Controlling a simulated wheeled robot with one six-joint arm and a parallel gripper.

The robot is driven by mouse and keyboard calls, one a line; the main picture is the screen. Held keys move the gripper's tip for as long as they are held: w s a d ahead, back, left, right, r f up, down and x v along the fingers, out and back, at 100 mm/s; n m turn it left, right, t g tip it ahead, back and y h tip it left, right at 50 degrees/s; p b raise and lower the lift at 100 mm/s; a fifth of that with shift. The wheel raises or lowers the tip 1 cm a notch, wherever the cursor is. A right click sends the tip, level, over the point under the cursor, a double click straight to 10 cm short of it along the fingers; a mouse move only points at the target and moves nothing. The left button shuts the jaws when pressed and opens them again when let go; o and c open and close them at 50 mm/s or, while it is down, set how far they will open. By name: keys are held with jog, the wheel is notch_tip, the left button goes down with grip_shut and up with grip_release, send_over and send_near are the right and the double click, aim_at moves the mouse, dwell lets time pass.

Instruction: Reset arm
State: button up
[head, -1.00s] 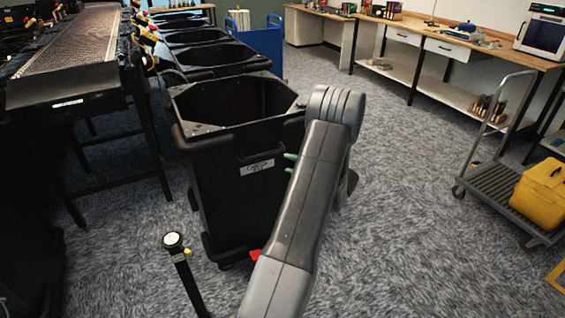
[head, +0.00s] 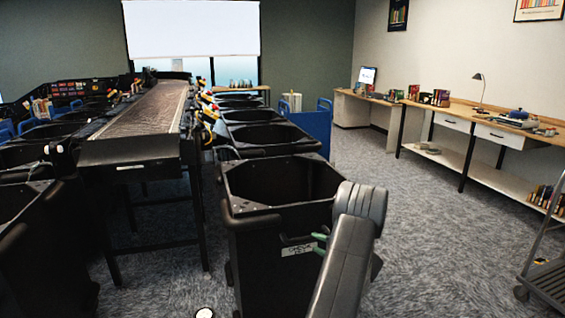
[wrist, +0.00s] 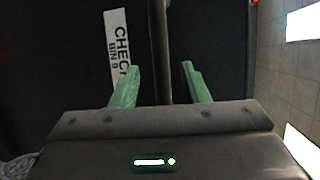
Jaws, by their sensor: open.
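Behind the fingers is the dark side of a black bin (wrist: 70,50) with a white label (wrist: 119,50) reading "CHEC" and "BIN" in part. In the head view my grey arm rises from the bottom in front of the nearest black bin (head: 262,240). A green fingertip (head: 319,238) shows beside the arm, close to the bin's label (head: 298,249).
A roller conveyor (head: 150,115) runs away at the left, with more black bins (head: 268,137) along its right side. A blue cart (head: 313,125) stands behind them. A workbench (head: 470,113) lines the right wall. A trolley (head: 548,280) is at the right edge. Carpet (head: 420,220) between is clear.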

aim_at(309, 240)
jog(key=x, duration=0.5)
jog(key=shift+w+a, duration=0.1)
jog(key=shift+w, duration=0.05)
jog(key=shift+a, duration=0.35)
